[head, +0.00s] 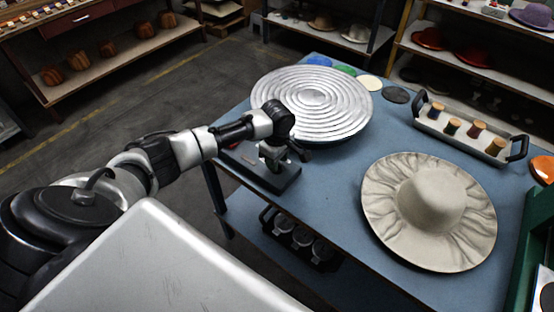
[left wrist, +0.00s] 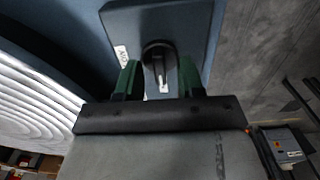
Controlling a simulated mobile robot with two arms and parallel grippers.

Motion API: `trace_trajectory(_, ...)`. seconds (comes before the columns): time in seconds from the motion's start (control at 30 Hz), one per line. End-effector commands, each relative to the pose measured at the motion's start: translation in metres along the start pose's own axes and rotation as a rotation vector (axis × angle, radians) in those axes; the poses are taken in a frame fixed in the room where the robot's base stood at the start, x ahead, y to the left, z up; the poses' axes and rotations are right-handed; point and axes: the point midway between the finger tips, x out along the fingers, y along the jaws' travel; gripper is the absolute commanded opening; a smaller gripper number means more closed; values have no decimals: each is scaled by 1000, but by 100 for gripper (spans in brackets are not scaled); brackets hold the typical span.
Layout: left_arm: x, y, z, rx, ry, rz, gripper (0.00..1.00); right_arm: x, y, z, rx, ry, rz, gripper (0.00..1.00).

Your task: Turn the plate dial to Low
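The round metal plate (head: 335,113) with concentric ridges lies on the blue table, and its edge shows at the left of the left wrist view (left wrist: 30,105). Beside it is a dark control box (head: 285,183), whose panel fills the upper middle of the left wrist view (left wrist: 192,20). A dark dial (left wrist: 158,58) with a pale pointer mark sits on the panel. A small white label beside it is too blurred to read. My left gripper (head: 272,158) is over the box. Its green fingers (left wrist: 160,78) are apart, one on each side of the dial; contact cannot be told. My right gripper is not in view.
A wide-brimmed cream hat (head: 432,200) lies to the right on the table (head: 335,215). A tray (head: 463,136) of wooden-topped pieces stands behind it. Coloured discs lie beyond the plate. A black caddy (head: 300,240) sits below the table edge.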

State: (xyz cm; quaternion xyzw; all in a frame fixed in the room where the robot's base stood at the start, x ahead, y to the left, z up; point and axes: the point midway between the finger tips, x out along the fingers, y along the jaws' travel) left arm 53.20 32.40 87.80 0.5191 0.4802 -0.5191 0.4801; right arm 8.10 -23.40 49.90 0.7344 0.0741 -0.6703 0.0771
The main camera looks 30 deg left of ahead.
Motion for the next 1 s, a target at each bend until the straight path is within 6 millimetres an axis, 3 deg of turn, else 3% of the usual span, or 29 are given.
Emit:
trace_trajectory(0.33, 5, 0, 0, 1, 1, 0, 38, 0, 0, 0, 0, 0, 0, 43)
trace_trajectory(0.6, 5, 0, 0, 1, 1, 0, 0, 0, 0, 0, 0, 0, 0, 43)
trace_trajectory(1.0, 2, -1, 1, 54, -1, -2, 0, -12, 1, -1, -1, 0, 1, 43)
